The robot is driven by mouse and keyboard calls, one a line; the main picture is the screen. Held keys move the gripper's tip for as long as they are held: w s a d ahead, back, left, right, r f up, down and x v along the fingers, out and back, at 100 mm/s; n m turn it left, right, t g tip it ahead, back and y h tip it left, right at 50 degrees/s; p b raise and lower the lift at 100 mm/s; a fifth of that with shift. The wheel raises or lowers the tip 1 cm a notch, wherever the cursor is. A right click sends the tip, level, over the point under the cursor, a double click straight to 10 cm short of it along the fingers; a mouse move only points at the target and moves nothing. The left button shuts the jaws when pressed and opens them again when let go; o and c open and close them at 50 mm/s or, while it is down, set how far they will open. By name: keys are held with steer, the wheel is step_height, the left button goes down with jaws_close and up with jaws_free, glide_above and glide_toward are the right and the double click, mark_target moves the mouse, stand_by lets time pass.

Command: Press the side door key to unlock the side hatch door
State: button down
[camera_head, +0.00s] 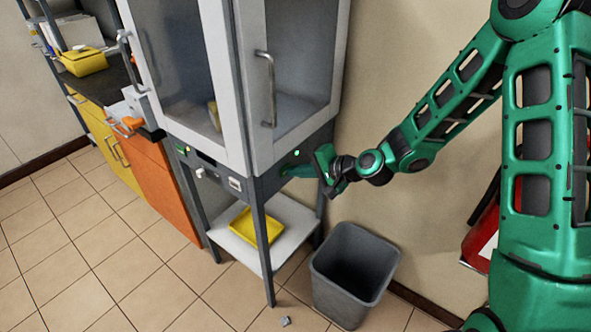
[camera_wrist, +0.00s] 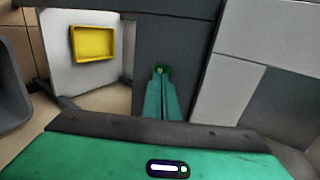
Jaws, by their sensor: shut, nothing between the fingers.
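The cabinet's side hatch door (camera_head: 257,75) has a white frame, a grey window and a vertical metal handle (camera_head: 268,92). It looks closed. Below it, a dark side panel (camera_head: 268,190) carries a small green-lit spot (camera_head: 297,153), which may be the side door key. My gripper (camera_head: 284,172) is shut and empty, its green fingers pointing at this panel just below and left of that light. In the wrist view, the fingertips (camera_wrist: 160,70) meet the dark panel (camera_wrist: 178,35), with a small green mark at their tips. I cannot tell whether they touch it.
A grey bin (camera_head: 352,270) stands on the floor below my arm. A yellow tray (camera_head: 257,225) lies on the cabinet's lower shelf (camera_head: 290,213). A red extinguisher (camera_head: 482,235) is at the right wall. A small grey object (camera_head: 285,321) lies on the floor.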

steer(key=d+f+v, duration=0.1)
steer(key=v, duration=1.1)
steer(key=shift+f, duration=0.1)
steer(key=s+d+r+n+g+h, duration=0.15)
steer(key=s+d+h, duration=0.35)
steer(key=d, duration=0.6)
steer(key=s+d+n+g+h, duration=0.25)
steer(key=s+d, duration=0.45)
steer(key=d, duration=0.4)
steer(key=s+d+r+m+g+h, duration=0.1)
steer(key=s+d+r, duration=0.2)
steer(key=s, duration=0.6)
steer(key=s+d+r+m+g+h, duration=0.1)
steer(key=s+d+r, duration=0.3)
steer(key=s, duration=0.5)
steer(key=shift+d+r+m+g, duration=0.2)
steer(key=shift+d+m+g, duration=0.45)
steer(key=shift+d, duration=0.4)
